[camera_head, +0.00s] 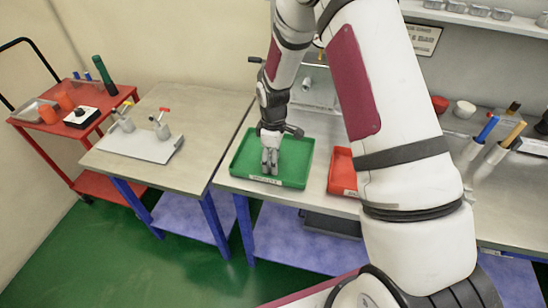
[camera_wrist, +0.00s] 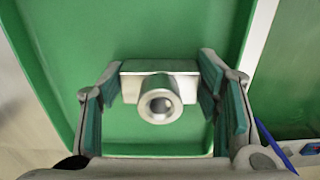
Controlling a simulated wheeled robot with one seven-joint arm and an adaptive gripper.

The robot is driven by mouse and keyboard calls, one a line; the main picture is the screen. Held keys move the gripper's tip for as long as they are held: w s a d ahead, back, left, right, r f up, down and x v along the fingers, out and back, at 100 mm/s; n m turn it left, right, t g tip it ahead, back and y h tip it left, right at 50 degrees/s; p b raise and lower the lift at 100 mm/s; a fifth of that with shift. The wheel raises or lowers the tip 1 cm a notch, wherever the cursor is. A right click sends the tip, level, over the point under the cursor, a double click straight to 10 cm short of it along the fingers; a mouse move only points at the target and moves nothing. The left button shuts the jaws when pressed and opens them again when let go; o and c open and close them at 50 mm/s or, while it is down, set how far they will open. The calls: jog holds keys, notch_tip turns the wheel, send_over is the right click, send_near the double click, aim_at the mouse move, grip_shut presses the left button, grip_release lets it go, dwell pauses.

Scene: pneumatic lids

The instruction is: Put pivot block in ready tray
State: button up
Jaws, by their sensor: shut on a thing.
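My gripper (camera_head: 269,166) points down inside the green tray (camera_head: 300,150) on the bench, near the tray's front and its label. In the wrist view, my gripper's teal-padded fingers (camera_wrist: 162,78) are shut on the pivot block (camera_wrist: 160,68), a grey metal block with a round, hollow boss facing the camera. The green tray's floor (camera_wrist: 150,30) lies behind the block. I cannot tell whether the block touches it. In the head view the block is hidden by the fingers. The label (camera_head: 264,181) on the green tray's front is too small to read.
A red tray (camera_head: 341,172) stands to the right, partly behind my arm. A grey plate with clamps (camera_head: 140,143) lies on the left table. A red cart (camera_head: 75,117) with tools stands farther left. Blue and orange-handled tools (camera_head: 497,145) stand on the right bench.

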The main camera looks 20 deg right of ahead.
jog(key=shift+f, duration=0.15)
jog(key=o, duration=1.3)
jog(key=s+r+m+t+b, duration=0.1)
jog(key=s+r, duration=0.1)
jog(key=r, duration=0.8)
jog(key=s+r+m+b, duration=0.1)
jog(key=s+r, duration=0.1)
jog(key=r, duration=0.9)
jog(key=shift+s+r+m+t, duration=0.75)
jog(key=shift+s+r+m, duration=0.8)
jog(key=shift+s+r, duration=1.5)
jog(key=shift+s+r+m+t, duration=0.8)
jog(key=shift+s+r+m, duration=0.8)
jog(key=shift+s, duration=2.6)
jog(key=shift+s+r+m+t, duration=0.75)
jog(key=shift+s+r+m, duration=0.7)
jog(key=shift+s+r, duration=1.65)
